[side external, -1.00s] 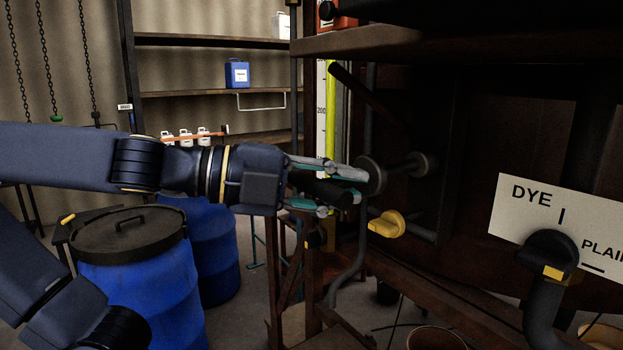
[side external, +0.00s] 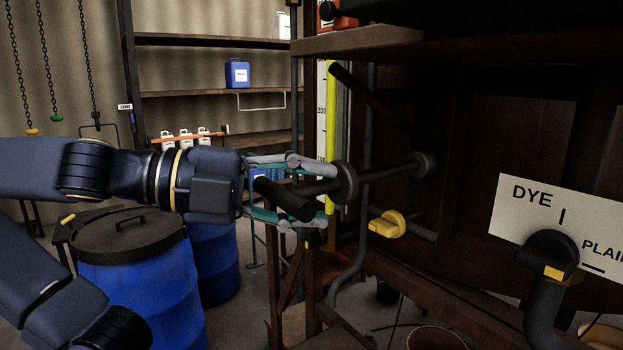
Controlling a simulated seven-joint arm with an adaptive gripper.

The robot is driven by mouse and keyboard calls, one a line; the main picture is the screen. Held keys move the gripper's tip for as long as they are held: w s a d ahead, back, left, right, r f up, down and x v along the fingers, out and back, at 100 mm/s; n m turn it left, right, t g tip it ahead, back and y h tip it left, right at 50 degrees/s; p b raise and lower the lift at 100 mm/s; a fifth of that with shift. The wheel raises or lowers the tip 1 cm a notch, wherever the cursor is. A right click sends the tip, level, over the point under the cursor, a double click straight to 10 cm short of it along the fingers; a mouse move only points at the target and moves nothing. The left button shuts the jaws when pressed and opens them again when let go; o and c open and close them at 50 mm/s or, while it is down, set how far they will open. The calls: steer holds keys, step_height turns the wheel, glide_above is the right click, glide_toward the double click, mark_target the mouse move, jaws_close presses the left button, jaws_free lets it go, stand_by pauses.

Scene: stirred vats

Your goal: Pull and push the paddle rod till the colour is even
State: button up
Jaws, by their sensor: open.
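The paddle rod (side external: 390,172) is a dark bar that comes out of a round collar (side external: 426,165) on the brown vat wall. It carries a round disc (side external: 346,183) and ends in a black crossbar handle (side external: 283,198). My gripper (side external: 322,195) is open, with one finger above and one below the rod's handle end. Its fingertips reach past the crossbar towards the disc; I cannot tell whether they touch. A sight tube (side external: 331,110) with yellow-green liquid stands beside a white scale, partly behind the disc. The vat's inside is hidden.
A yellow valve knob (side external: 387,224) sits below the rod. A sign (side external: 520,205) reading DYE and PLAIN has a black lever (side external: 548,252) in front. Blue drums (side external: 140,290) stand at the lower left, below my arm. Shelves (side external: 215,93) are behind.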

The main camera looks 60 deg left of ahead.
steer(key=v, duration=1.2)
